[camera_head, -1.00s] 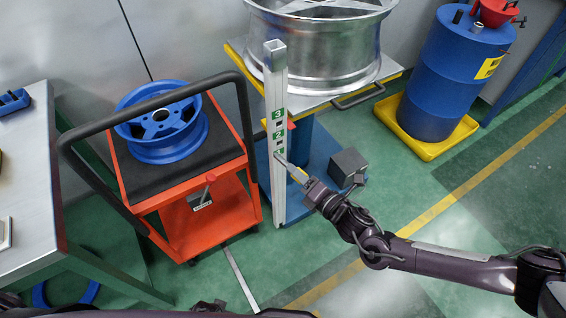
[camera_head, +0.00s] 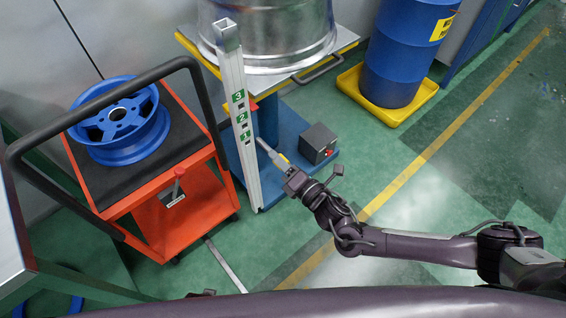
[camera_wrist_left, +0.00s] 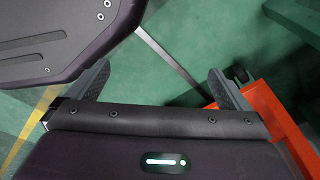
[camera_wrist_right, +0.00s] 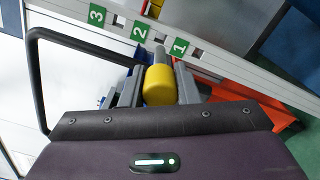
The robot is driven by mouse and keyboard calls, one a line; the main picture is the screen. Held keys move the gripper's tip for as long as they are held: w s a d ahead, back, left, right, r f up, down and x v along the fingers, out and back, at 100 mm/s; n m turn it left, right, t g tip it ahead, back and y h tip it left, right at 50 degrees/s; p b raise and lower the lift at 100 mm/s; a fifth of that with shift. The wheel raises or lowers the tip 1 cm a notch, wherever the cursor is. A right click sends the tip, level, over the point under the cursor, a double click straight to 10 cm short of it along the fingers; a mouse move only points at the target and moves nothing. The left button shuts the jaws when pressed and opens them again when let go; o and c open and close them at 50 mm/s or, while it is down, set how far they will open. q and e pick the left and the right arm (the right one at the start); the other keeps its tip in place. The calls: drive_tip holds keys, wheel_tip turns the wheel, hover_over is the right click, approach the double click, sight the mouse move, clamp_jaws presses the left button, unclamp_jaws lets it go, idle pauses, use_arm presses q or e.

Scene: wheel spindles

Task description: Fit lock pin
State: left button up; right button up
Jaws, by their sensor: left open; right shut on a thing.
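The lock pin (camera_head: 266,147) is a grey rod with a yellow grip (camera_wrist_right: 158,86). My right gripper (camera_head: 281,161) is shut on the yellow grip. The pin points at the upright silver post (camera_head: 234,78), with its tip close to the post's right edge near label 1 in the head view. The post has square holes beside green labels 3, 2 and 1. In the right wrist view the tip shows just below the hole beside label 2 (camera_wrist_right: 140,32); I cannot tell whether it touches. My left gripper (camera_wrist_left: 158,86) is open and empty above the floor.
An orange cart (camera_head: 186,219) with a black handle carries a blue wheel rim (camera_head: 118,151) left of the post. A grey block (camera_head: 318,143) lies on the blue base. A blue drum (camera_head: 402,55) stands back right.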

sight(258, 138)
drive_tip(key=shift+b+x, duration=0.75)
drive_tip(key=shift+x, duration=1.55)
use_arm(q)
drive_tip(key=w, duration=0.1)
drive_tip(key=w+r, duration=0.1)
drive_tip(key=w, duration=0.1)
drive_tip(key=shift+w+d+r, duration=0.1)
drive_tip(key=shift+d+r, duration=0.15)
use_arm(e)
drive_tip(key=shift+a, duration=0.1)
use_arm(q)
drive_tip(key=shift+r+p, duration=0.3)
drive_tip(key=shift+p, duration=0.05)
drive_tip(key=shift+w, duration=0.1)
drive_tip(key=shift+f+b, duration=0.65)
use_arm(e)
drive_tip(key=shift+x, duration=1.2)
use_arm(q)
drive_tip(key=shift+f+b, duration=1.6)
use_arm(e)
drive_tip(key=shift+x, duration=2.7)
drive_tip(key=o, duration=1.1)
drive_tip(key=shift+f, duration=0.1)
drive_tip(key=shift+c, duration=0.2)
